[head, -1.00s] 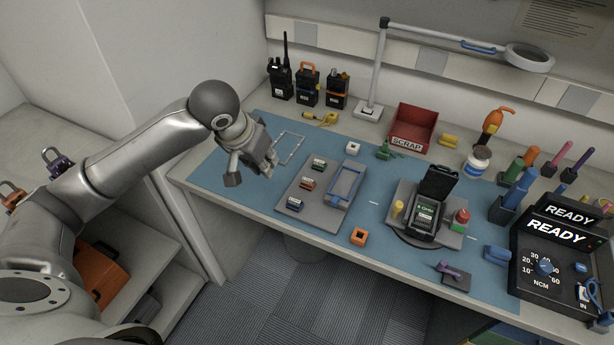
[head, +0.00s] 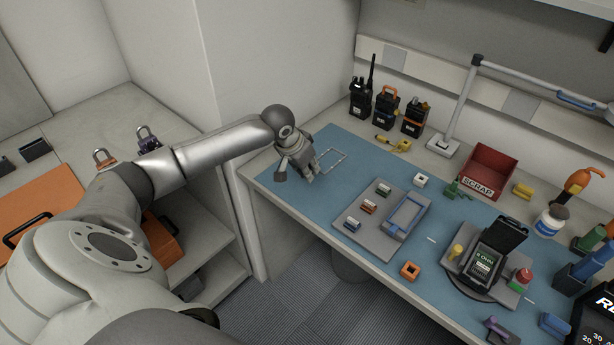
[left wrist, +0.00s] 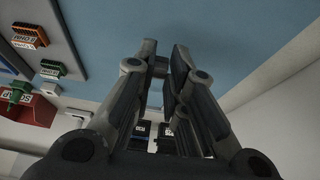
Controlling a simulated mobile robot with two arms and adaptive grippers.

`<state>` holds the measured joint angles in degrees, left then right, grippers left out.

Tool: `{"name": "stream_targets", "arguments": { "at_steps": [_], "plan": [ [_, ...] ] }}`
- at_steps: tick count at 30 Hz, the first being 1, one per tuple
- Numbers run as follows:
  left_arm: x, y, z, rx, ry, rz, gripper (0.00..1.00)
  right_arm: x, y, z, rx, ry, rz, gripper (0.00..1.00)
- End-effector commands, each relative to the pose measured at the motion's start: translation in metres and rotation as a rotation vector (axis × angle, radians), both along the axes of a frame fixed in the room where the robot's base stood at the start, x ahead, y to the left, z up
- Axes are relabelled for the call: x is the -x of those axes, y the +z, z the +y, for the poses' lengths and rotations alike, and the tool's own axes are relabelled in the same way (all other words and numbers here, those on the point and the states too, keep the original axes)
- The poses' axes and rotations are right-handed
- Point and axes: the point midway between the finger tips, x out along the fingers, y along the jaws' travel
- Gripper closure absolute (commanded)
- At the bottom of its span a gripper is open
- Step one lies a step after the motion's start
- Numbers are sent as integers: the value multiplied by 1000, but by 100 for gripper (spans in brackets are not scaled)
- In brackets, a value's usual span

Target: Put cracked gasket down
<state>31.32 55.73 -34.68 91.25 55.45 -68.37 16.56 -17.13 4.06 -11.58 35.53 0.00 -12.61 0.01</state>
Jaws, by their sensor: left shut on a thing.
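The cracked gasket (head: 345,153) shows in the head view as a thin pale rectangular outline over the far left part of the blue mat. My left gripper (head: 307,172) is shut on its near left edge, low over the mat. I cannot tell whether the gasket touches the mat. In the left wrist view the two dark fingers (left wrist: 165,60) stand close together and hide most of what is between them. A red bin marked SCRAP (head: 488,170) stands at the back of the bench, right of the gripper. My right gripper is not in view.
A grey tray (head: 377,231) with small coloured parts and a blue frame lies right of the gripper. Several radios (head: 386,108) stand behind the mat. An orange square part (head: 410,270) lies near the front edge. The mat's left end (head: 285,187) is mostly clear.

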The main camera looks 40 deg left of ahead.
Motion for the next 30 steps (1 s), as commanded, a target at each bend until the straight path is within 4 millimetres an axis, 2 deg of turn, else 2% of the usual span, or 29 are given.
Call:
{"name": "stream_targets", "arguments": {
  "at_steps": [9,30],
  "plan": [
    [-1,-34,4,-1,-1,2,100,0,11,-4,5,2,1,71],
    [-1,-49,4,0,-1,1,100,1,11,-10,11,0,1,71]
  ]
}}
